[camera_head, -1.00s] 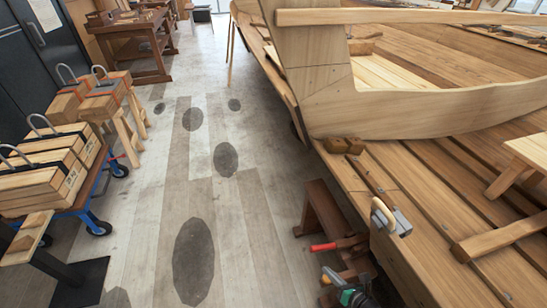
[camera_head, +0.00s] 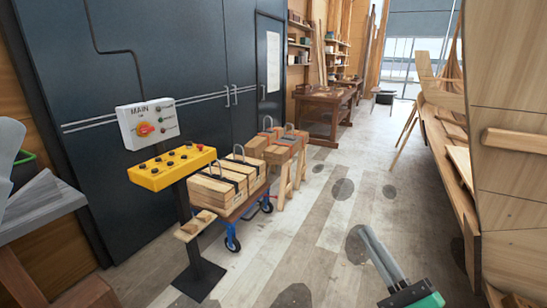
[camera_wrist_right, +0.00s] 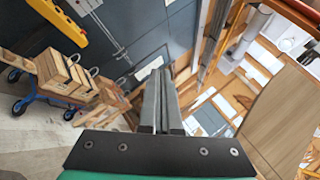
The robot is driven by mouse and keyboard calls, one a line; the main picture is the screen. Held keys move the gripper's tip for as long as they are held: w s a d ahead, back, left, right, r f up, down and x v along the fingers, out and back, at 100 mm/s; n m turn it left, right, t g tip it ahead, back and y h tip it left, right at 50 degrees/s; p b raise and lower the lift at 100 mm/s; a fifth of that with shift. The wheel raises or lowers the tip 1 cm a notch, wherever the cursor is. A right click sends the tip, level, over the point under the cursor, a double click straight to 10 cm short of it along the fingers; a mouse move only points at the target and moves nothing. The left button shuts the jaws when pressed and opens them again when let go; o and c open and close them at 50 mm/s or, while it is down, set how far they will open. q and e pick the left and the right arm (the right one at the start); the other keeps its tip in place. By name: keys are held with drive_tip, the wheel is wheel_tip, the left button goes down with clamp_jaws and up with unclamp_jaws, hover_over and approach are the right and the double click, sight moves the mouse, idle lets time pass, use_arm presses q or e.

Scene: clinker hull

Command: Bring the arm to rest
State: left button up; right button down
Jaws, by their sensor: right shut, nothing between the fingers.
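My right gripper (camera_head: 378,250) is at the lower right of the head view, its two grey fingers together with nothing between them. In the right wrist view the gripper's fingers (camera_wrist_right: 160,95) also lie side by side and touch nothing. Its green and black body is below them. The gripper is up in the air in front of the floor, apart from the hull (camera_head: 510,190) on its right. My left gripper does not show in either view.
A yellow control box (camera_head: 172,168) stands on a black post. Behind it are a white switch panel (camera_head: 147,122) and dark cabinets (camera_head: 175,60). A blue cart (camera_head: 238,215) carries wooden weights (camera_head: 215,188). The patched plank floor (camera_head: 310,235) is open between cart and hull.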

drive_tip(key=s+a+r+n+t+y, duration=0.1)
drive_tip(key=s+a+r+n, duration=0.25)
drive_tip(key=r, duration=0.35)
drive_tip(key=s+a+r+n+t+y, duration=0.1)
drive_tip(key=s+a+r+n+y, duration=0.1)
drive_tip(key=r+n, duration=0.45)
drive_tip(key=s+d+r+n+t+h, duration=0.4)
drive_tip(key=s+r+n+h, duration=0.4)
drive_tip(key=s+r+n, duration=0.4)
wheel_tip(320, 180, up, 38)
drive_tip(key=w+p, duration=0.2)
drive_tip(key=p, duration=3.7)
drive_tip(key=shift+w+f+n+y, duration=0.2)
drive_tip(key=shift+f+n+y, duration=0.05)
drive_tip(key=shift+n+y, duration=0.15)
